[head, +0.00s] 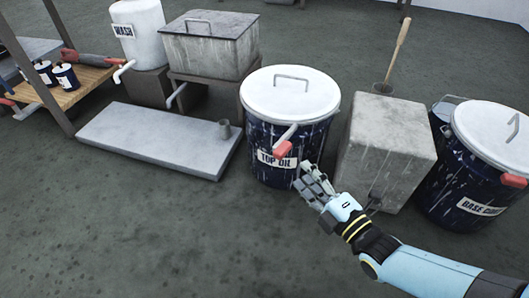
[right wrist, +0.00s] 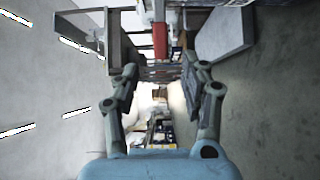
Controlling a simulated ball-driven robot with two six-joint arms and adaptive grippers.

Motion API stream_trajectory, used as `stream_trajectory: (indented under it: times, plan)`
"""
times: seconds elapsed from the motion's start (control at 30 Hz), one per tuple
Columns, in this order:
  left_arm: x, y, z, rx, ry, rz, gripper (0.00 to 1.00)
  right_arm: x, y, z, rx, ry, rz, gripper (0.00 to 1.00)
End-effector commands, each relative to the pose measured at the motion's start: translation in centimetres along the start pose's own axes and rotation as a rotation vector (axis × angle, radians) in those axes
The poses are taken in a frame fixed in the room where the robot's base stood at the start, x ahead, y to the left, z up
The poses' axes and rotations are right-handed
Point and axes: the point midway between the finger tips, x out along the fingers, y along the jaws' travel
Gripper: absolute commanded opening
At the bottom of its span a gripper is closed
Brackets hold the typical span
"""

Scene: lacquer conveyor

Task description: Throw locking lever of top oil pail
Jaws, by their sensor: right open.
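The top oil pail (head: 313,142) is a dark blue, white-streaked drum with a "TOP OIL" label, upright on the floor at the centre of the head view. Its white lid (head: 290,97) has a wire handle. A locking lever (head: 284,147) with a pale bar and red grip sticks out from the rim at the front, above the label. My right gripper (head: 316,183) is open and empty, low in front of the pail's right side, below and right of the red grip. Its spread fingers show in the right wrist view (right wrist: 162,92). My left gripper is out of view.
A concrete block (head: 388,145) stands close right of the pail, with a base coat pail (head: 465,180) beyond. A grey slab (head: 155,140) lies left. A lidded tank (head: 210,50), a white wash drum (head: 138,35) and a wooden bench (head: 85,85) stand behind. The front floor is clear.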

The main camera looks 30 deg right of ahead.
Motion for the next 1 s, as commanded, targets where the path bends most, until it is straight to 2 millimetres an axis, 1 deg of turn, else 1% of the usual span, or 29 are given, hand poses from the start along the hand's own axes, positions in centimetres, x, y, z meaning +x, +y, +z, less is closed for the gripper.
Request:
stream_trajectory:
  times: [0.03, 0.23, 0.4, 0.5, 0.7, 0.97, 1.0]
  plan:
    - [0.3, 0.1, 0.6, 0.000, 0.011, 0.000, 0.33, 0.7, -0.2, 0.0, 0.000, 0.000, 0.001, 0.44]
    - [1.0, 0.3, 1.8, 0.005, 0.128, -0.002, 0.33, 4.5, -0.4, 0.0, 0.000, 0.000, -0.001, 0.44]
    - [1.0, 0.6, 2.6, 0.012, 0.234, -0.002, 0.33, 7.3, -0.4, 0.0, 0.000, 0.000, -0.003, 0.44]
    - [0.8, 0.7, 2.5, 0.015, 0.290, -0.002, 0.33, 8.5, -0.4, 0.0, 0.000, 0.000, -0.004, 0.44]
    - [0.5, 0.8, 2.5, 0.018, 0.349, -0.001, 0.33, 9.8, -0.2, 0.0, 0.000, 0.000, -0.003, 0.44]
    - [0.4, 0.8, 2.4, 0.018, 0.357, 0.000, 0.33, 9.9, -0.1, 0.0, 0.000, 0.000, -0.002, 0.44]
    - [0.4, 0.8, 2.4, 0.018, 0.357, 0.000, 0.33, 9.9, -0.1, 0.0, 0.000, 0.000, -0.002, 0.42]
